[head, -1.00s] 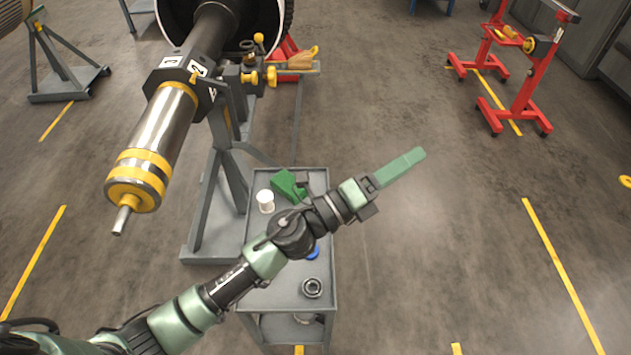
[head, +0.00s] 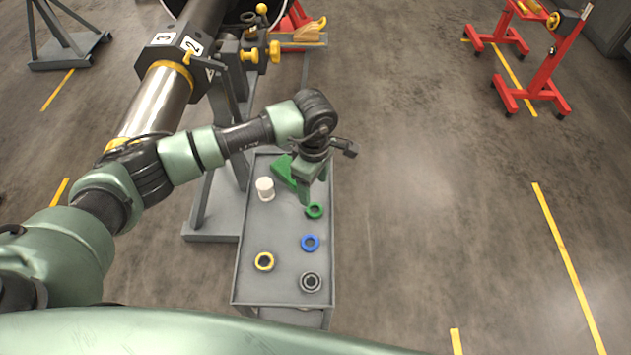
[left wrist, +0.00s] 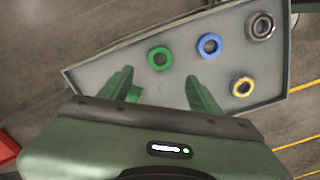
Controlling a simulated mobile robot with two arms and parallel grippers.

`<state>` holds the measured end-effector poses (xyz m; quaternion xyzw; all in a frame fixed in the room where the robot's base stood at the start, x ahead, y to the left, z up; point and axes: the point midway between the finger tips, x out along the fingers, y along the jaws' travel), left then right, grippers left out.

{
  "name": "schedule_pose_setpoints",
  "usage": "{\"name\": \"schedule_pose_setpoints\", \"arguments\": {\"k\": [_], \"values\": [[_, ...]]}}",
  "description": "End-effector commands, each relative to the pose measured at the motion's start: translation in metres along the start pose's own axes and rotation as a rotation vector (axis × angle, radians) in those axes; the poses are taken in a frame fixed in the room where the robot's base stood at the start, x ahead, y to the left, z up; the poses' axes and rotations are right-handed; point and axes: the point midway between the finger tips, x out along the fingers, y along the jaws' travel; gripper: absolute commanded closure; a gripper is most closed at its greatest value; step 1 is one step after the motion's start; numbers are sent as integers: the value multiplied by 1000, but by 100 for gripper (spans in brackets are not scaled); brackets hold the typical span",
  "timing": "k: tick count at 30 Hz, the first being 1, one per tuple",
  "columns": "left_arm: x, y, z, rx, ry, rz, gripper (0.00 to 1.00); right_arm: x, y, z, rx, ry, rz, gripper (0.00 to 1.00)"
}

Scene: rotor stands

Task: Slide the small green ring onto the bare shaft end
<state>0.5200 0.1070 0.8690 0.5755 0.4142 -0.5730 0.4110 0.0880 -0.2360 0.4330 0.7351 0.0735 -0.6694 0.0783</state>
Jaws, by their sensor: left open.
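The small green ring (head: 314,217) lies flat on the grey cart's top. It also shows in the left wrist view (left wrist: 160,68), just beyond the gap between my fingertips. My left gripper (head: 304,200) points down over the cart close to the ring. It is open and empty in the left wrist view (left wrist: 159,78). The big silver shaft (head: 160,100) with yellow bands stands at the left. My left arm hides its near end. My right gripper is not in view.
The cart (head: 285,225) also carries a blue ring (head: 310,250), a yellow ring (head: 264,269), a dark grey ring (head: 310,290), a white cylinder (head: 265,195) and a green block (head: 281,172). Red stands (head: 540,75) are at the far right. The floor right of the cart is clear.

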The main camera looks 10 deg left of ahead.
Motion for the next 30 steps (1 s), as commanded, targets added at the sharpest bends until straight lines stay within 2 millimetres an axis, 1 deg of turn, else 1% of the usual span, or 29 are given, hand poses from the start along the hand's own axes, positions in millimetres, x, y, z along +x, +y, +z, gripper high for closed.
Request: {"name": "schedule_pose_setpoints", "arguments": {"k": [5, 11, 15, 18, 23, 30], "values": [[19, 0, 1, -1, -3, 0, 37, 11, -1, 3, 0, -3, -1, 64], [48, -1, 2, -1, -5, -1, 37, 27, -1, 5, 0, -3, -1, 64], [72, 0, 1, -1, -4, 1, 37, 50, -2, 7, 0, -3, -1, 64], [85, 0, 2, 0, -5, 2, 37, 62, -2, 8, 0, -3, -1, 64], [96, 0, 2, -1, -5, 2, 37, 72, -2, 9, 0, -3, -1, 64], [95, 0, 2, -1, -5, 2, 37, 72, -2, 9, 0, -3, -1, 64]]}}
